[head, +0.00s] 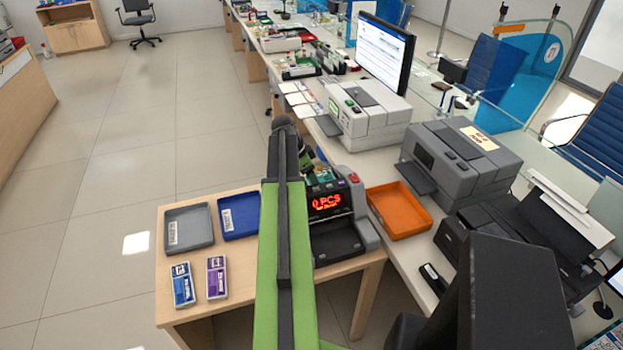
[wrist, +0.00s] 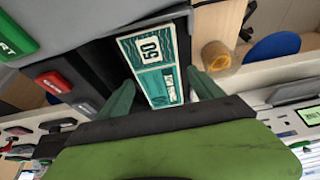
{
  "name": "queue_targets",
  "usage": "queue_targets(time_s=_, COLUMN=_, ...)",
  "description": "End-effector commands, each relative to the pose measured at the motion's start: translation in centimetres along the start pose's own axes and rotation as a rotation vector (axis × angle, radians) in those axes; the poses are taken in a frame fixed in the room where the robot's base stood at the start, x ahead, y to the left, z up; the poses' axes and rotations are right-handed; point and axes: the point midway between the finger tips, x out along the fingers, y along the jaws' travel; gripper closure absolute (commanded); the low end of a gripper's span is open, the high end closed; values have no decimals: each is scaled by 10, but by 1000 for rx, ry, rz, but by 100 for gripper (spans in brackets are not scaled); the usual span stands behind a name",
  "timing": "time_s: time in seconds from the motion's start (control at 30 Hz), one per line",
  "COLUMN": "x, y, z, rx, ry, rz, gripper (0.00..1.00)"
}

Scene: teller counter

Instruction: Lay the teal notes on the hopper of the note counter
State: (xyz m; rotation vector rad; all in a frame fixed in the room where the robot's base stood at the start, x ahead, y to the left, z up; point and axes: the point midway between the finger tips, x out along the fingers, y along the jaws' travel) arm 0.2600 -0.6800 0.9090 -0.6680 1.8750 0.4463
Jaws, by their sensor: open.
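The teal notes (wrist: 152,62), a banded bundle marked 50, lie on the dark hopper at the top of the note counter in the wrist view. In the head view, a teal strip of the notes (head: 320,177) shows above the red display of the note counter (head: 354,205). My gripper (wrist: 161,78) is open, with one green finger on each side of the notes' near end. Whether a finger still touches the notes I cannot tell. In the head view my arm hides part of the counter and most of the gripper.
A grey tray (head: 203,242) and a blue tray (head: 226,234) stand left of my arm, with blue notes (head: 182,285) and purple notes (head: 216,278) in front. An orange tray (head: 424,231) lies right of the counter. Grey machines (head: 460,160) stand further right.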

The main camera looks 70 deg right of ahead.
Motion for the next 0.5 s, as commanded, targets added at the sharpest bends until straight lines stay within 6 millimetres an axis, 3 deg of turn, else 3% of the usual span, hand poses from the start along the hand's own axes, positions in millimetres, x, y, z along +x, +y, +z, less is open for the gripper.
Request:
queue_targets(time_s=0.27, x=-31, y=0, z=-4, rx=-1, ry=0, rz=0, gripper=24)
queue_targets(time_s=0.5, x=-88, y=0, z=-6, rx=-1, ry=0, rz=0, gripper=24)
